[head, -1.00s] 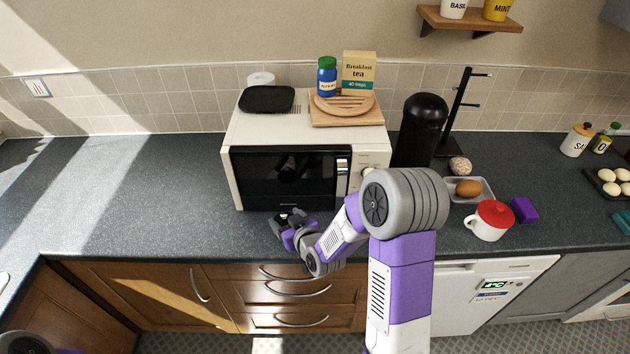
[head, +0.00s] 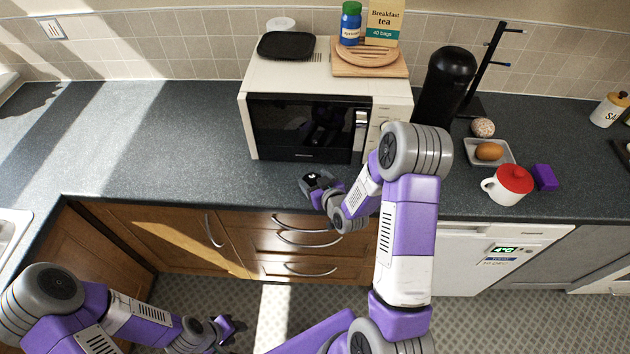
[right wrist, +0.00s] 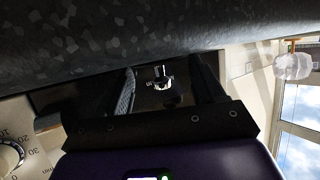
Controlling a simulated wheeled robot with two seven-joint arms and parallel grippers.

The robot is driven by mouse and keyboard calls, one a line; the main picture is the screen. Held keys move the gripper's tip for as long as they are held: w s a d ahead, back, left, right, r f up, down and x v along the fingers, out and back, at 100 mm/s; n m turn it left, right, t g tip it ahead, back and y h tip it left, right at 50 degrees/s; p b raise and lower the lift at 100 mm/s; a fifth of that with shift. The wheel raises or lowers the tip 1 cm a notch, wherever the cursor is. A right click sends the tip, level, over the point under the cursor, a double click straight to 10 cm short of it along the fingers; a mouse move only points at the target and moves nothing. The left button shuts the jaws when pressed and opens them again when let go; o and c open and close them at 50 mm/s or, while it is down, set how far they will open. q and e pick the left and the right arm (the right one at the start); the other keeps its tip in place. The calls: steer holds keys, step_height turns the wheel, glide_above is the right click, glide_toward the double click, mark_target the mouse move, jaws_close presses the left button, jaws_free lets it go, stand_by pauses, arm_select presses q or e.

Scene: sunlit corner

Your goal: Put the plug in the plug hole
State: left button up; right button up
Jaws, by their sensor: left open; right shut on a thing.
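My right gripper (head: 314,180) is low over the worktop, just in front of the microwave. It is shut on a small dark thing with a shiny silver part, probably the plug (right wrist: 162,78), which sits between its fingers in the right wrist view. In the head view the thing is too small to make out clearly. My left gripper (head: 234,332) is open and empty, low over the floor in front of the cupboards. The pale sink (head: 12,232) is cut off at the left edge of the head view. No plug hole is visible.
The microwave (head: 300,125) stands at the back. The worktop (head: 150,150) between sink and microwave is clear.

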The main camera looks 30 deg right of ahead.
steer(key=shift+f, duration=0.1)
steer(key=o, duration=1)
steer(key=shift+o, duration=0.2)
